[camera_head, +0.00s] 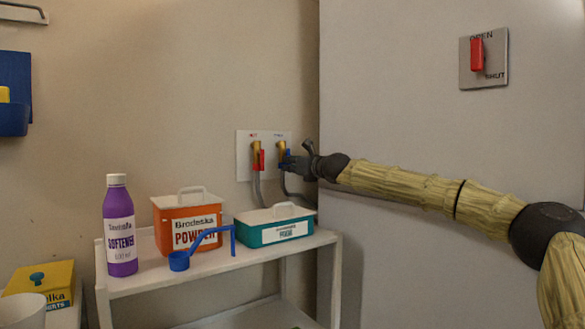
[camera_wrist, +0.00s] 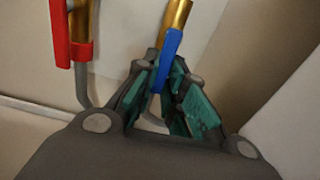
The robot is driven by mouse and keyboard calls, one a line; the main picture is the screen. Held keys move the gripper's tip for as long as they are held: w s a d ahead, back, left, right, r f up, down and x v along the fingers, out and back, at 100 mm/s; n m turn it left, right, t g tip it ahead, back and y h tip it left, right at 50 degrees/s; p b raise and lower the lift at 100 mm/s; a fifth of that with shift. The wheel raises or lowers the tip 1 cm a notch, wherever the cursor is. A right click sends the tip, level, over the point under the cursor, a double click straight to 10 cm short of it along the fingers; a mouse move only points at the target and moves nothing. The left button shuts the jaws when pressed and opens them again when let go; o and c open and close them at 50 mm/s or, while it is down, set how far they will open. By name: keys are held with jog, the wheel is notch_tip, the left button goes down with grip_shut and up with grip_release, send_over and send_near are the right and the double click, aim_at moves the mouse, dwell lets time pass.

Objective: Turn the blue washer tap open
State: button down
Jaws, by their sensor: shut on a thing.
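The blue tap handle (camera_wrist: 169,58) sits on a brass tap (camera_wrist: 178,16) to the right of the red tap in the wrist view. In the head view the brass body of the blue tap (camera_head: 282,148) shows on a white wall plate (camera_head: 243,158), its handle partly hidden by my gripper (camera_head: 288,163). In the wrist view my gripper (camera_wrist: 165,85) is shut on the blue handle, with its teal-padded fingers on either side of it. The handle points down along the tap, slightly tilted in the wrist view.
The red tap handle (camera_head: 258,160) hangs close by on the left. Below are a shelf (camera_head: 150,283) with a purple softener bottle (camera_head: 120,228), an orange powder box (camera_head: 180,225), a teal box (camera_head: 265,235) and a blue scoop (camera_head: 180,261). A grey panel (camera_head: 400,110) stands at right.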

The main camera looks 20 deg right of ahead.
jog(key=shift+r, duration=0.25)
dwell(0.3)
jog(key=c, duration=1.5)
grip_release()
jog(key=shift+f, duration=0.1)
jog(key=shift+r, duration=4.95)
